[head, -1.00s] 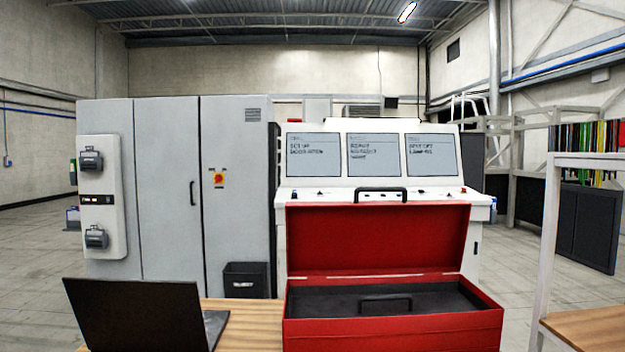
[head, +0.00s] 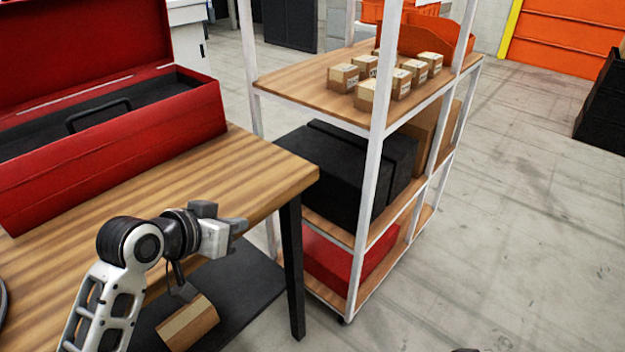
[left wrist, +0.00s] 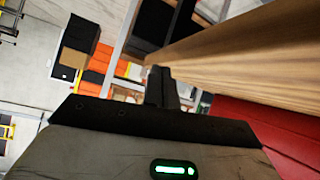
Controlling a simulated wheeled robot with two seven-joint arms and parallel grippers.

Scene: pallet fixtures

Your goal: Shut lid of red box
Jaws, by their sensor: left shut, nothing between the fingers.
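The red box (head: 125,165) stands on the wooden table in the head view, cut off by the left edge. Its lid (head: 80,45) is raised at the back, so the box is open. Its dark tray with a black handle (head: 97,113) shows inside. My left gripper (head: 238,226) is shut and empty, near the table's right end, in front of and to the right of the box, not touching it. The shut fingers also show in the left wrist view (left wrist: 160,85), with a red surface, likely the box, at the lower right (left wrist: 275,130). My right gripper is not in view.
The wooden table (head: 262,165) has a bare right end. A white-framed shelf cart (head: 370,150) stands to the right, holding several small cartons (head: 400,80), black cases (head: 335,165) and a red item (head: 330,255). Open floor (head: 520,230) lies further right.

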